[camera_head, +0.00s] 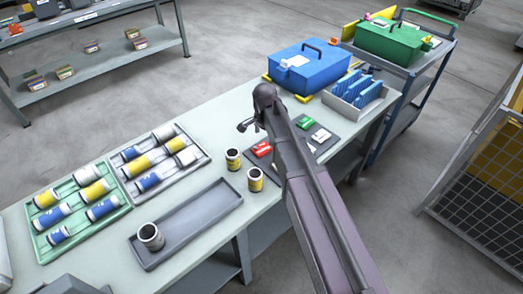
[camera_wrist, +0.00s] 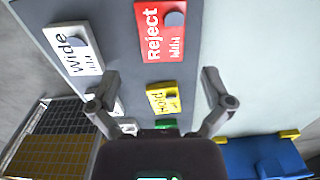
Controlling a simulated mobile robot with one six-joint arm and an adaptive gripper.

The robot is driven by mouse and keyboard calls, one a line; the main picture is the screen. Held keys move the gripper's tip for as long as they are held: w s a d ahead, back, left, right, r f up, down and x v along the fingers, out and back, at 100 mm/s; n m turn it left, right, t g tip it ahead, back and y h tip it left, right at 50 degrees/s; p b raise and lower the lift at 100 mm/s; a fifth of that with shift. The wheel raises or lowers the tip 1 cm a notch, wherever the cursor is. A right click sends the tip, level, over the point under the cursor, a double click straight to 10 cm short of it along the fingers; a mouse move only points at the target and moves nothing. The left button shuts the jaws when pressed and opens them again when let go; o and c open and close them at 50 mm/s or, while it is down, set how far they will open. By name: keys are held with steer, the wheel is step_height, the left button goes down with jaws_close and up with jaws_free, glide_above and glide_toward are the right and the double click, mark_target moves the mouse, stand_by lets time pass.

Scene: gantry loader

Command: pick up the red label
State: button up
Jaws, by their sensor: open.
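The red label (camera_wrist: 161,45), printed "Reject", lies flat on a dark board (camera_wrist: 111,20) at the top of the wrist view, with a round grey spot on it. In the head view the red label (camera_head: 262,149) shows just left of my arm. My gripper (camera_wrist: 162,85) is open and empty above the board, its fingers either side of a yellow "Hold" label (camera_wrist: 158,103). The red label is beyond the fingertips, not between them. In the head view my gripper (camera_head: 252,122) is seen partly, hidden by its own wrist.
White "Wide" label (camera_wrist: 73,48) and green label (camera_head: 304,123) share the board. A blue toolbox (camera_head: 309,70) and grey bin (camera_head: 345,103) stand behind. A grey tray (camera_head: 190,225) lies in front.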

mark_target(264, 147)
steer(key=shift+w+f+b, duration=0.15)
steer(key=shift+f+b, duration=2.4)
steer(key=shift+f, duration=0.05)
steer(key=c, duration=1)
